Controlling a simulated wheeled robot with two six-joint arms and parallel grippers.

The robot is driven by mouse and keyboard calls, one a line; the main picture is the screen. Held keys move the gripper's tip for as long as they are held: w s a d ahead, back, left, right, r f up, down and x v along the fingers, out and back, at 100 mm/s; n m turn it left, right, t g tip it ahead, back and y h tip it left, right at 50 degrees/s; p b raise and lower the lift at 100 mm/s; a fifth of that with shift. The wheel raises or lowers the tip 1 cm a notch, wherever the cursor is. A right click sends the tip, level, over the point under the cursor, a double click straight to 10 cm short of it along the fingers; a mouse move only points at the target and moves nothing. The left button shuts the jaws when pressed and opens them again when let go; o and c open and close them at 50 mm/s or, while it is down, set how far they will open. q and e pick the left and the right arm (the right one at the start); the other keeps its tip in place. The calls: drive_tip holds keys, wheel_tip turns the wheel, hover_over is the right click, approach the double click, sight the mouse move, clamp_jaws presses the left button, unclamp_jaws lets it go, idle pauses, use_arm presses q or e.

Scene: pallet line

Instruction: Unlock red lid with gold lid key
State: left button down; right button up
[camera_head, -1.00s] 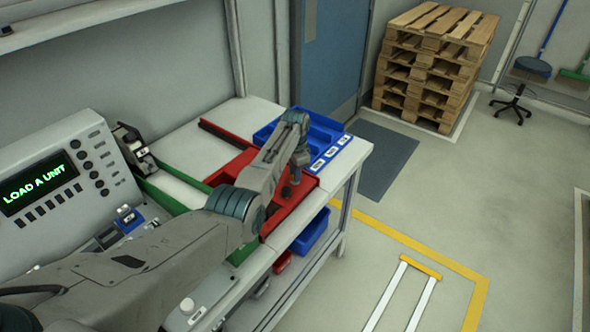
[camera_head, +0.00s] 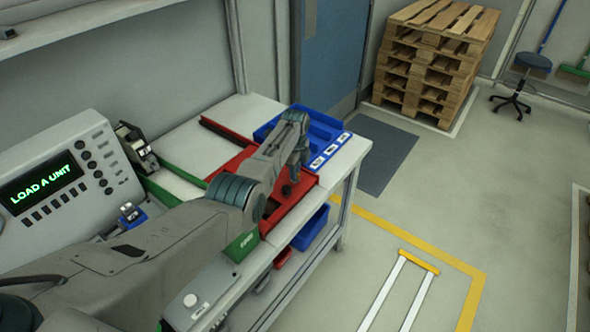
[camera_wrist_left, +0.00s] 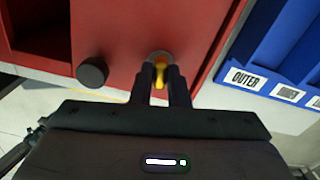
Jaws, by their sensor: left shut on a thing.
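The red lid (camera_wrist_left: 120,30) fills the upper left and middle of the left wrist view, with a round black knob (camera_wrist_left: 93,71) on it. My left gripper (camera_wrist_left: 160,88) is shut on the gold lid key (camera_wrist_left: 160,72). The key's far end meets a round grey lock fitting (camera_wrist_left: 160,57) on the red lid; how deep it sits is hidden. In the head view the red box (camera_head: 292,212) lies on the bench, and my left arm reaches over it, hiding much of it. My right gripper is not in view.
A blue bin (camera_head: 335,148) with white labels, one reading OUTER, stands beside the red box. A console (camera_head: 60,180) shows LOAD A UNIT. A green box (camera_head: 240,246) is partly behind my arm. Stacked pallets (camera_head: 435,60) stand on the floor at the back.

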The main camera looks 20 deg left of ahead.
use_arm(q)
drive_tip(key=shift+r+m, duration=0.1)
drive_tip(key=shift+m, duration=1.2)
drive_tip(key=c, duration=1.4)
unclamp_jaws()
